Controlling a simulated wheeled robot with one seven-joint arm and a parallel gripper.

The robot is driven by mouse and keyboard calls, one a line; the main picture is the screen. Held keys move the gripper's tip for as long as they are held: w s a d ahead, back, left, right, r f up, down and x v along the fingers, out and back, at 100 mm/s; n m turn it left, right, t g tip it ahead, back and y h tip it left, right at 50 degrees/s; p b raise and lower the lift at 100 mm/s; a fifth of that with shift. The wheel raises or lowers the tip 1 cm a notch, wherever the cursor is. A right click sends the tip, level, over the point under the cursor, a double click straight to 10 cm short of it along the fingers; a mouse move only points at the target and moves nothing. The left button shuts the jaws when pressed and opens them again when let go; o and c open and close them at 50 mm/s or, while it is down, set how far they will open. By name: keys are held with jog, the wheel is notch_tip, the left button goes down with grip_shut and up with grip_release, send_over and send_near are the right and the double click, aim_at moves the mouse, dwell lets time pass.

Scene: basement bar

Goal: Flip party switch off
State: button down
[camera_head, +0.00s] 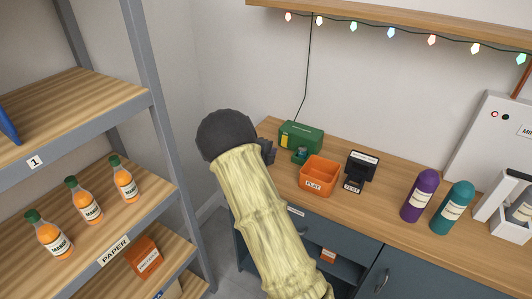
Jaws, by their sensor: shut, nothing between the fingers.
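A green box (301,137) stands at the back left of the wooden counter, with a smaller green part at its front. My gripper (269,151) is shut and empty, just left of the green box, at the counter's left end. Its fingers are partly hidden behind my arm's dark wrist, and I cannot tell whether they touch the box.
An orange bin (319,176) and a small black device (359,171) stand right of the green box. Purple (420,195) and teal (452,208) bottles are farther right. A shelf rack (150,97) with orange bottles stands at left. The counter (385,209) has bare space before the purple bottle.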

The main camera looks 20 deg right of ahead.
aim_at(284, 145)
jog(key=x, duration=0.3)
jog(key=r+p+x, duration=0.1)
jog(key=x, duration=0.2)
jog(key=shift+w+d, duration=0.2)
jog(key=shift+d, duration=0.15)
jog(key=shift+f, duration=0.1)
jog(key=shift+w+d+f+b, duration=0.1)
jog(key=shift+d+f+b, duration=0.05)
jog(key=shift+d+b, duration=0.15)
jog(key=shift+a, duration=0.3)
jog(key=shift+w, duration=0.1)
jog(key=shift+r, duration=0.3)
jog(key=shift+r+p, duration=0.6)
jog(key=shift+r, duration=0.1)
jog(key=shift+s, duration=0.25)
